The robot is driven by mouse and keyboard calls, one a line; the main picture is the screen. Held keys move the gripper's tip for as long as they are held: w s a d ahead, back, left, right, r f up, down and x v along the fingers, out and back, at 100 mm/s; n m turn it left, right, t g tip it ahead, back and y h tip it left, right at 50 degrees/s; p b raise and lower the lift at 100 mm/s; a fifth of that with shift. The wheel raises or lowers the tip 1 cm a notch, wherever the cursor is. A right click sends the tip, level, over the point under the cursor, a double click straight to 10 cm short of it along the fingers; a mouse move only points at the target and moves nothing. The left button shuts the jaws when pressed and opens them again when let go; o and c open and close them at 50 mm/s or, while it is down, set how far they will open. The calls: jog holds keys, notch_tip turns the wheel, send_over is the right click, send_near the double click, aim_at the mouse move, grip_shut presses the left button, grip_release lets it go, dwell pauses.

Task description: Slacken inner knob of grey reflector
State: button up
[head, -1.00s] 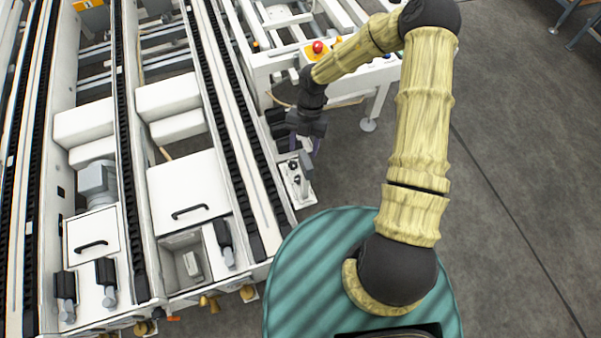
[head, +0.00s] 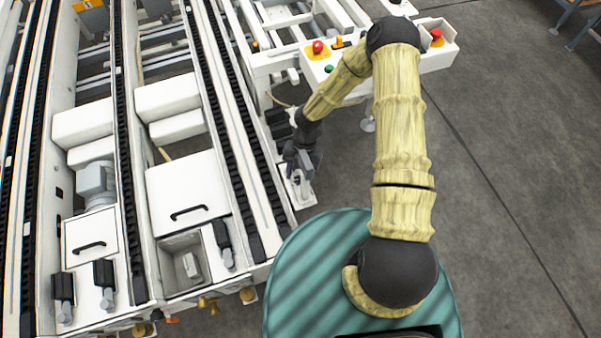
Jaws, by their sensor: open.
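A small white plate (head: 303,200) sticks out from the right side of the conveyor frame, and small grey fittings stand on it. One grey fitting (head: 297,181) shows just below my gripper. I cannot tell which of these is the grey reflector or its inner knob, as they are small and partly covered. My gripper (head: 301,170) is open, pointing down over the plate. It hides the plate's upper part. Whether its fingers touch or straddle a knob cannot be seen.
The conveyor's black chain rail (head: 233,108) runs close to the left of my gripper. A white control box with a red button (head: 318,47) stands behind my arm, and another red button (head: 436,34) is at its right end.

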jog(key=c, duration=1)
jog(key=shift+r+n+p, duration=0.1)
jog(key=shift+n+p, duration=0.25)
jog(key=shift+n, duration=0.05)
jog(key=shift+w+a+r+n+h+p, duration=0.1)
jog(key=shift+n+h+p, duration=0.15)
jog(key=shift+n+p, duration=0.3)
jog(key=shift+a+n+h+p, duration=0.1)
jog(key=shift+n+h+p, duration=0.15)
jog(key=shift+n+p, duration=0.3)
jog(key=n+h+p, duration=0.2)
jog(key=n+p, duration=0.1)
jog(key=n, duration=0.2)
jog(key=shift+a, duration=0.15)
jog(key=n, duration=0.2)
jog(key=n+h+p, duration=0.1)
jog(key=n, duration=0.1)
jog(key=n+t+h+p, duration=0.1)
jog(key=n, duration=0.1)
jog(key=shift+s+a+n, duration=0.25)
jog(key=shift+n, duration=0.05)
jog(key=shift+s+n+t+h, duration=0.1)
jog(key=shift+n+t+h, duration=0.3)
jog(key=shift+n, duration=0.8)
jog(key=shift+f, duration=0.2)
